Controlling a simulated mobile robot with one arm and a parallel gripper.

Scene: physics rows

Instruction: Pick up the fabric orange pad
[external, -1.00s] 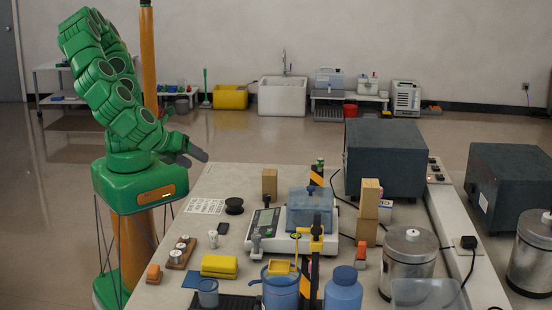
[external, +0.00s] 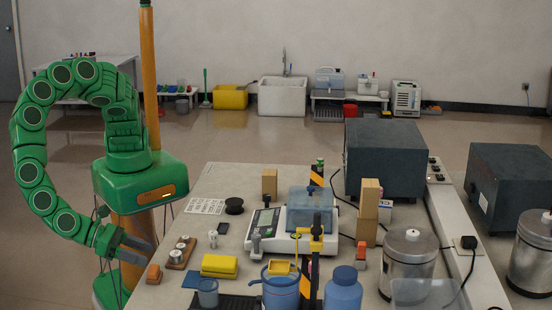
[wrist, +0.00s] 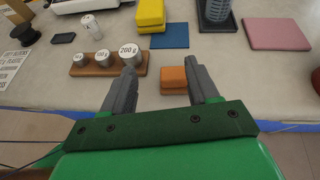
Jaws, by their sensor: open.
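The orange pad (external: 153,273) lies near the left edge of the table, beside a wooden weight holder. In the wrist view the orange pad (wrist: 173,77) looks like two soft stacked or folded layers, and it appears between my fingers, nearer the right one. My gripper (external: 151,250) is at the table's left edge, close to the pad, with its fingers pointing over the table. In the wrist view my gripper (wrist: 161,67) is open with nothing held between the fingers. I cannot tell the exact height of the fingers above the pad.
The wooden holder (wrist: 80,71) with metal weights stands just left of the pad in the wrist view. A blue mat (wrist: 169,37), a yellow pad (wrist: 150,14) and a pink mat (wrist: 277,34) lie beyond. A scale (external: 292,242) stands mid-table.

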